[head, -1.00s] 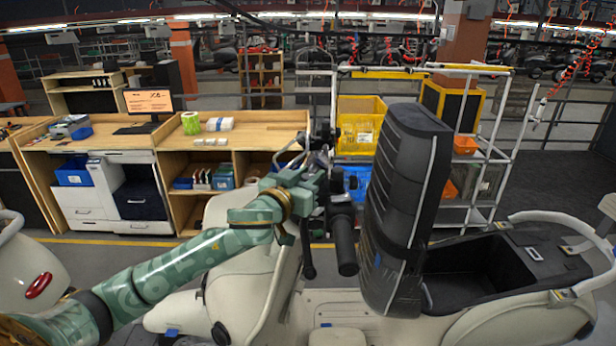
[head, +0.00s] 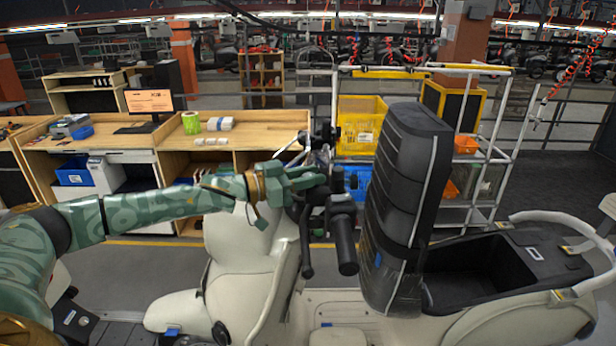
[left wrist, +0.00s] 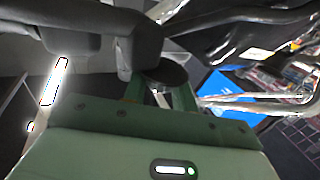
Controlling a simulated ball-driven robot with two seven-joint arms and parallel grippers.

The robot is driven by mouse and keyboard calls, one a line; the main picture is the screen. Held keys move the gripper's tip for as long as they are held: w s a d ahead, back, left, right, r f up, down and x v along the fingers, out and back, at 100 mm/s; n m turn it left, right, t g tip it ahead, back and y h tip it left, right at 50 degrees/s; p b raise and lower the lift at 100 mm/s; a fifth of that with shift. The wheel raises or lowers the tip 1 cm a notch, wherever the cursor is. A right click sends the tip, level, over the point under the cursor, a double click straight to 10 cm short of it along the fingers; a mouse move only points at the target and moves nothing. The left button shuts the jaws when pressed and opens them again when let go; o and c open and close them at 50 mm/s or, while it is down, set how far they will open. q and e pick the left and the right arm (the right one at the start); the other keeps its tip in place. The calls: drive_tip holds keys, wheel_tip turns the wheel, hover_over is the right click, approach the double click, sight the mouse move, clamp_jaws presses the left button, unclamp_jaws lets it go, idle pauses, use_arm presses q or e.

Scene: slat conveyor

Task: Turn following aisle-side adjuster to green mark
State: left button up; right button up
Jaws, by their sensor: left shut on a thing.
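A cream scooter (head: 250,255) stands in front of me with its dark handlebar grip (head: 344,240) pointing toward me. My left gripper (head: 318,182) is at the handlebar, just left of and above the grip. In the left wrist view, my left gripper (left wrist: 160,95) has its two green fingers on either side of a dark round knob (left wrist: 165,74), which looks like the adjuster. The gripper is shut on it. The green mark cannot be made out in either view. My right gripper is not in view.
A tall black padded seat (head: 405,200) stands upright just right of the handlebar. An open black storage well (head: 475,270) lies right of it. Wooden workbenches (head: 265,130) and a rack with a yellow crate (head: 360,125) stand behind. The floor left of the scooter shows free room.

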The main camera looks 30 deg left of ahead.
use_arm(q)
drive_tip(key=shift+m+g+h, duration=0.8)
drive_tip(key=shift+m+h, duration=0.1)
drive_tip(key=shift+h, duration=0.1)
drive_tip(key=o, duration=1)
drive_tip(key=shift+c, duration=0.2)
drive_tip(key=shift+w+d, duration=0.1)
drive_tip(key=shift+w, duration=0.05)
drive_tip(key=shift+g, duration=0.3)
drive_tip(key=b+v, duration=0.6)
drive_tip(key=v, duration=1)
drive_tip(key=shift+f+b, duration=0.2)
drive_tip(key=shift+b, duration=0.2)
